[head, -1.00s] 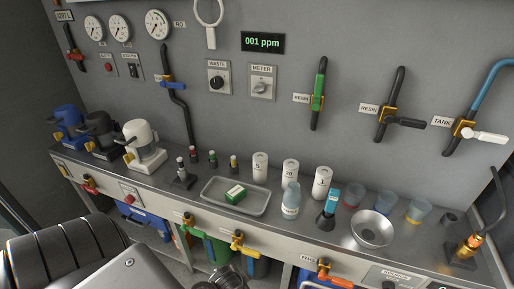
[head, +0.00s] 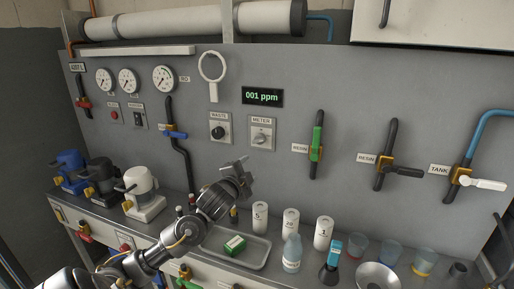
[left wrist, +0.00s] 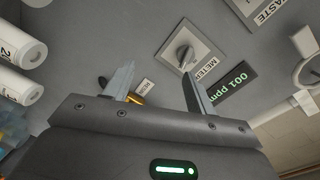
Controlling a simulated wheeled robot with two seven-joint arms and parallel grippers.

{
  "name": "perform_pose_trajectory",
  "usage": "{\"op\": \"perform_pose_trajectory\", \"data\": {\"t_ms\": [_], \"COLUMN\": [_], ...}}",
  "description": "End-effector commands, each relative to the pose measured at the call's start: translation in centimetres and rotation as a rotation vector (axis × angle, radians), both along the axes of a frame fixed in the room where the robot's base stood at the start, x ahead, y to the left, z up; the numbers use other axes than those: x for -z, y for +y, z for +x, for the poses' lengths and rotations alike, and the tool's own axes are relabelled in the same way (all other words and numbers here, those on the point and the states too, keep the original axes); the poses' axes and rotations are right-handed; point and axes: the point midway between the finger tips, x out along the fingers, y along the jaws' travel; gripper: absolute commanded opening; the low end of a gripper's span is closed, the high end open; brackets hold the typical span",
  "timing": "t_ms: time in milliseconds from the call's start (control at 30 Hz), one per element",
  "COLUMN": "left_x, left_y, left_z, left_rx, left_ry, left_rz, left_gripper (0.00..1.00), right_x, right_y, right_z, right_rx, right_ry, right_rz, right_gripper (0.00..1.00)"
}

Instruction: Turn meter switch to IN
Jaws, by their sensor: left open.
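The METER switch (head: 262,135) is a small silver-grey knob on a light square plate on the back wall. It also shows in the left wrist view (left wrist: 184,52), ahead of and between my fingertips, with clear space before it. My left gripper (head: 236,167) is in front of the panel, below and left of the meter switch, and apart from it. In the left wrist view its two fingers (left wrist: 157,82) are spread with nothing between them. The position words on the meter plate are too small to read. My right gripper is not in view.
The WASTE switch (head: 217,132) with a black knob is left of the meter switch. A display (head: 262,97) above reads 001 ppm. A green-handled valve (head: 317,145) is to the right. White canisters (head: 260,217) and a tray (head: 259,258) stand on the counter below.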

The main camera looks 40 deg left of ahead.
Motion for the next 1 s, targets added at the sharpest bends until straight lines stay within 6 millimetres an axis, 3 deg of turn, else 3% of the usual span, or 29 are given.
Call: {"op": "perform_pose_trajectory", "data": {"t_ms": [33,100,200,467,800,1000], "left_x": [-1.9,-3.6,-4.6,-4.8,-4.8,-4.6], "left_y": [0.6,1.1,1.5,2.0,4.0,4.8], "left_z": [0.3,0.5,0.6,2.0,7.8,10.1], "left_rx": [-0.003,-0.005,-0.008,-0.010,-0.011,-0.008], "left_ry": [-0.031,-0.060,-0.076,-0.076,-0.075,-0.075], "left_rz": [0.037,0.068,0.089,0.088,0.086,0.087], "left_gripper": [0.56,0.56,0.56,0.56,0.56,0.56], "right_x": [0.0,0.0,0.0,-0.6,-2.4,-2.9], "right_y": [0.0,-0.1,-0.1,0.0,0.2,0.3], "right_z": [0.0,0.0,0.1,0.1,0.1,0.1], "right_rx": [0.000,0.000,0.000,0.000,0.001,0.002], "right_ry": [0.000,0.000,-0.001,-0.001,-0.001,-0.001], "right_rz": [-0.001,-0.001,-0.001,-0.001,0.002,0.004], "right_gripper": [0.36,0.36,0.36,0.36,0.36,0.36]}}
